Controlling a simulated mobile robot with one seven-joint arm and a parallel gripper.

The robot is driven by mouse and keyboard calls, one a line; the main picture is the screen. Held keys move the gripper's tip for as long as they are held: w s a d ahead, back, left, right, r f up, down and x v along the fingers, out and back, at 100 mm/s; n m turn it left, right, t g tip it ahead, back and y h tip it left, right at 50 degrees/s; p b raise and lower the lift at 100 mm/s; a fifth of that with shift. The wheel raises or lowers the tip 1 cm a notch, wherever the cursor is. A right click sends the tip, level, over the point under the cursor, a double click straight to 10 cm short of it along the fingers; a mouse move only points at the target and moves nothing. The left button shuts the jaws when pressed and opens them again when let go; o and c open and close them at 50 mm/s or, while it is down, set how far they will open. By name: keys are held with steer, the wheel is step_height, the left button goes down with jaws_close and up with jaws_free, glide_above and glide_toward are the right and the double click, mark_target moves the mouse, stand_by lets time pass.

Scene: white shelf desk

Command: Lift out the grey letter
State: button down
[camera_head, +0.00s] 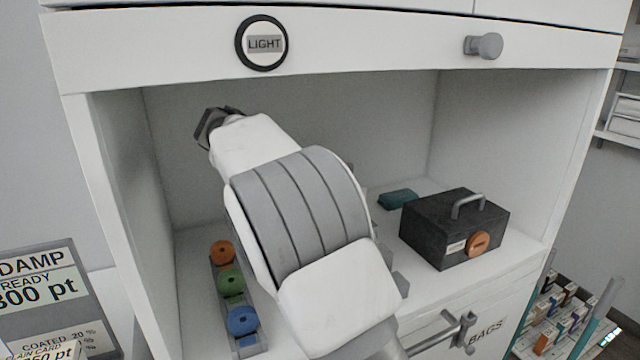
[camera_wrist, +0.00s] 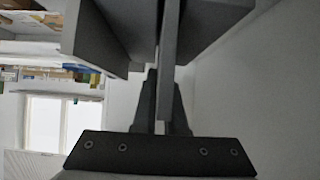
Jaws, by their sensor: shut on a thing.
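In the wrist view my gripper (camera_wrist: 163,78) has its two dark fingers closed on a thin grey upright sheet, which I take to be the grey letter (camera_wrist: 170,42). The sheet is seen nearly edge-on and runs down between the fingers. Thicker grey slabs (camera_wrist: 98,38) stand on both sides of it, apart from the fingers. In the head view my white and grey arm reaches into the open shelf bay and covers the letter. Grey step-like edges (camera_head: 400,284) show just right of the arm; what they belong to is mostly hidden.
A dark box (camera_head: 428,228) with a handle and orange disc stands on the right of the shelf floor. A teal item (camera_head: 398,198) lies behind it. Orange, green and blue (camera_head: 242,320) round pieces sit in a grey holder left of my arm. The bay's upper front panel (camera_head: 370,45) hangs overhead.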

step_height(320, 180, up, 4)
steer(key=p, duration=0.2)
steer(key=shift+p, duration=0.4)
steer(key=w+d+b, duration=0.2)
steer(key=d+b, duration=0.4)
steer(key=d, duration=1.2)
steer(key=shift+f, duration=0.4)
steer(key=shift+w, duration=0.1)
step_height(320, 180, up, 3)
steer(key=shift+f+p, duration=0.2)
steer(key=shift+p, duration=0.75)
